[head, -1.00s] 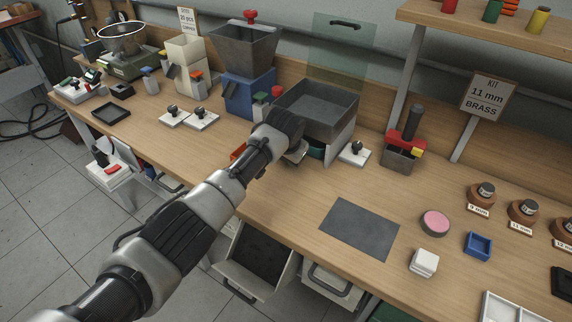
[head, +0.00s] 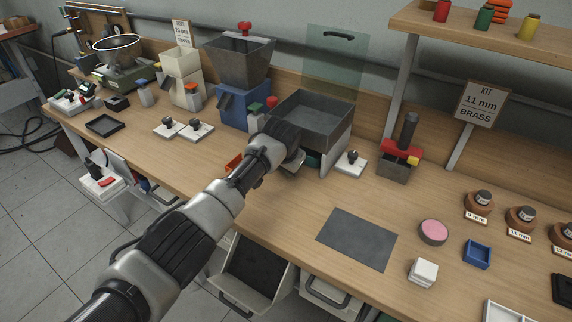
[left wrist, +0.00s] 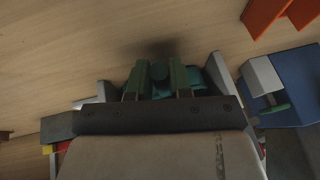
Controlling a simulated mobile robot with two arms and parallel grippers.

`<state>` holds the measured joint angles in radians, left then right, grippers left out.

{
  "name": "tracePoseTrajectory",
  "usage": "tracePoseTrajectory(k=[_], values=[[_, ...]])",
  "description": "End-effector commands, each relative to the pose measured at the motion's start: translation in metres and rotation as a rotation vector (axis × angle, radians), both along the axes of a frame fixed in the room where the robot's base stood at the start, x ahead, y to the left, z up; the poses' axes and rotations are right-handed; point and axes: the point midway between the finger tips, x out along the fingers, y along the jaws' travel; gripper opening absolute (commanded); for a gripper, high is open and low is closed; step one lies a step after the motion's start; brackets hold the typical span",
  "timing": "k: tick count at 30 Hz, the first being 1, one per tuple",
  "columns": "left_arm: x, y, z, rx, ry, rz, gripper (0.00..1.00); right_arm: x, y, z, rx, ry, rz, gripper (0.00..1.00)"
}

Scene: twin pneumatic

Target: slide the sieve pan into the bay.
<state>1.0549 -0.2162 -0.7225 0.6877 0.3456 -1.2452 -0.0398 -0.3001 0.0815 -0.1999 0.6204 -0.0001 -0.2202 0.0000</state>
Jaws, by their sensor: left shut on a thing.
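The sieve pan shows as a teal piece (left wrist: 192,78) in the left wrist view, at the mouth of the bay between two pale side walls. In the head view a little teal (head: 312,160) shows under the grey open-topped box (head: 322,122) of the machine. How deep the pan sits, I cannot tell. My right gripper is not in view.
The blue hopper machine (head: 238,105) stands left of the bay. A white block with a black knob (head: 350,163) and a red-topped press (head: 400,150) stand to the right. An orange piece (head: 234,163) lies left of my wrist.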

Motion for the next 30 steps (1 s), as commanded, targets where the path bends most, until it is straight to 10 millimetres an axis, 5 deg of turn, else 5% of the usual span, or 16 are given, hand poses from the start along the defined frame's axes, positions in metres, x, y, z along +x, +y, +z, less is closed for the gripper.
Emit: tracePoseTrajectory(k=[12,13,18,30], values=[[0.0002,-0.0005,-0.0009,-0.001,-0.002,0.000,0.00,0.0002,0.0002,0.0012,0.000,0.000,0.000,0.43],[0.0002,-0.0006,-0.0010,-0.001,-0.002,0.000,0.24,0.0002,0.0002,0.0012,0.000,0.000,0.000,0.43],[0.0001,-0.0004,-0.0013,-0.001,-0.001,0.000,0.49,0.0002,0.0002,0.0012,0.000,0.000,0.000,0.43],[-0.0029,0.0006,0.0043,0.000,0.001,-0.001,0.49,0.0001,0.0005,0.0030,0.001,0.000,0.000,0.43]])
